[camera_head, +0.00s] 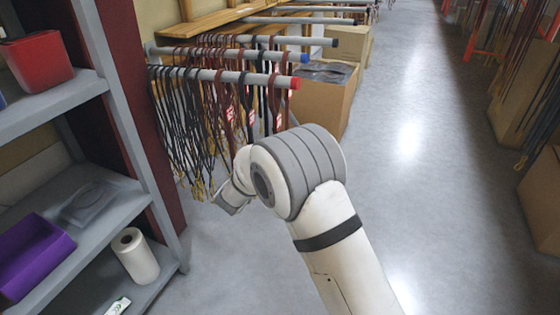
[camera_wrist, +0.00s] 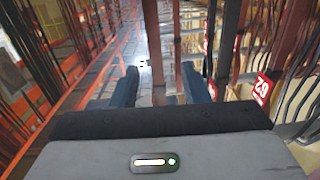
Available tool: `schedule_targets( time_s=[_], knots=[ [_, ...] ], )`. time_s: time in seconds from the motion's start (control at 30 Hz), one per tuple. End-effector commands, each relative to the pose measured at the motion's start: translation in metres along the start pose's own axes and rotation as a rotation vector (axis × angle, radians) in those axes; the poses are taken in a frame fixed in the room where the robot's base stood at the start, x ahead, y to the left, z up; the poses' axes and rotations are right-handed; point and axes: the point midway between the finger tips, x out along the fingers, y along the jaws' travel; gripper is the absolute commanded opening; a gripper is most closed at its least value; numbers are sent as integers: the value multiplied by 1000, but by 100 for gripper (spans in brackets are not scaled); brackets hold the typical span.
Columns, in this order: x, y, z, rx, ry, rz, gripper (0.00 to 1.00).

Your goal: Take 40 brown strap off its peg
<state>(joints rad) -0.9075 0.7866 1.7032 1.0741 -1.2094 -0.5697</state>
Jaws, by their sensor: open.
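Brown straps (camera_head: 221,100) hang among black ones on a grey peg (camera_head: 215,76) with a red end cap in the head view. I cannot read which strap is number 40. In the wrist view my gripper (camera_wrist: 160,84) is open, with its two dark blue fingers apart. A brown strap (camera_wrist: 151,35) runs down in the space between the fingers, and another brown strap (camera_wrist: 191,30) passes close to the right finger. I cannot tell how far ahead of the fingertips they are. In the head view my arm hides the fingers.
Other pegs with straps, one with a blue end cap (camera_head: 305,57), stand behind. A red number tag (camera_wrist: 262,88) hangs right of my fingers. A grey shelf (camera_head: 95,225) with a purple bin (camera_head: 32,250) and white roll (camera_head: 135,255) is at left.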

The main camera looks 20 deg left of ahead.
Motion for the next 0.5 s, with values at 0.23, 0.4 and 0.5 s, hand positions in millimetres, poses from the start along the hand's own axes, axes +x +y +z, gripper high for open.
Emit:
schedule_targets(
  time_s=[0.23,0.4,0.5],
  knots=[
    [20,0,8,-5,13,16,42],
    [41,4,14,-5,12,17,42],
    [57,7,17,-4,12,17,42]
  ],
)
